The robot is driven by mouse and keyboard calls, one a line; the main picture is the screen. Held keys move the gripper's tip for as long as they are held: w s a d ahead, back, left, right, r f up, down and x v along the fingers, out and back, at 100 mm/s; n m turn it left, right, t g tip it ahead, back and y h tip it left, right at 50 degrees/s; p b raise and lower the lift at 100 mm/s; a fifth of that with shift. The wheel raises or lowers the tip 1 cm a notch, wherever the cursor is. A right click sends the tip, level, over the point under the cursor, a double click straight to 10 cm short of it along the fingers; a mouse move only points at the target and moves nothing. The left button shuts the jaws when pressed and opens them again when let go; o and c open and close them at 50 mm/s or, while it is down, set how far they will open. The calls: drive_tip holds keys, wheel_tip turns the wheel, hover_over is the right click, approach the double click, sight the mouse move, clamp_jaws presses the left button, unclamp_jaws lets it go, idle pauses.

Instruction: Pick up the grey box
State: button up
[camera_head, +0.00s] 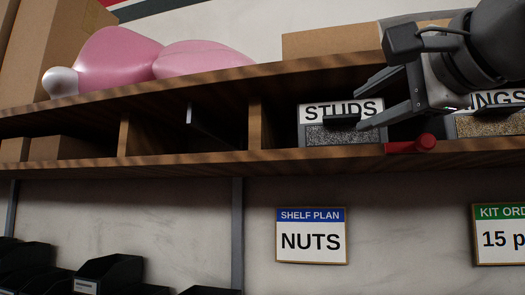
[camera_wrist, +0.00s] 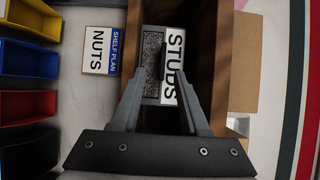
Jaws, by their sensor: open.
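A grey box labelled STUDS (camera_head: 315,134) sits in a shelf compartment, with a white label above a speckled grey front and a dark handle (camera_head: 341,121). It also shows in the wrist view (camera_wrist: 151,52), turned sideways. My gripper (camera_head: 360,109) is open and empty at the right side of the box front in the head view. In the wrist view my gripper's fingertips (camera_wrist: 160,73) point at the box front, either side of the handle's lower end. I cannot tell whether they touch it. A finger covers part of the label's edge.
A second labelled box (camera_head: 490,124), ending in "INGS", sits at the right behind my arm. A red object (camera_head: 412,145) lies at the shelf edge between them. The wooden shelf (camera_head: 200,160) has dividers (camera_head: 254,123) beside the compartment. A NUTS sign (camera_head: 311,236) hangs below.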

sight(348, 115)
drive_tip(key=x, duration=0.3)
drive_tip(key=p+x, duration=0.1)
drive_tip(key=x, duration=0.2)
drive_tip(key=shift+w+d+r, duration=0.1)
drive_tip(key=shift+w+r, duration=0.1)
drive_tip(key=shift+w, duration=0.2)
drive_tip(key=shift+s, duration=0.1)
clamp_jaws()
idle(0.9)
